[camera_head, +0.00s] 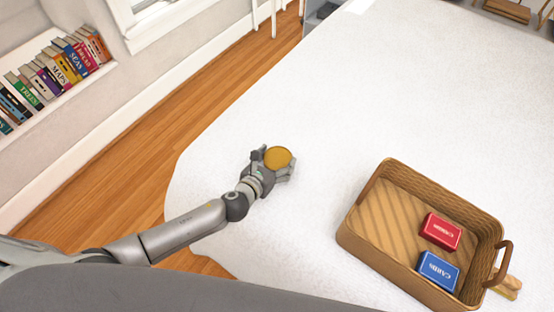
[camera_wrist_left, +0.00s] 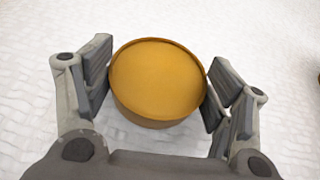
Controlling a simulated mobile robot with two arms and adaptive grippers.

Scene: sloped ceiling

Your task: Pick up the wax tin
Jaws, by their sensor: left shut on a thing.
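The wax tin (camera_head: 278,157) is a round, golden-yellow tin over the white bedspread. In the left wrist view the wax tin (camera_wrist_left: 157,80) sits between the finger pads, with its round top facing the camera. My left gripper (camera_head: 273,165) is shut on it, one finger on each side; the fingers also show in the left wrist view (camera_wrist_left: 158,92). I cannot tell whether the tin's underside touches the bedspread. My right gripper is in neither view.
A wicker basket (camera_head: 364,232) stands at the right with a red card box (camera_head: 441,232) and a blue card box (camera_head: 438,271) inside. A light wooden object (camera_head: 508,287) lies beside it. The white bedspread (camera_head: 330,90) is clear beyond the tin. Books (camera_head: 58,72) line a shelf at the left.

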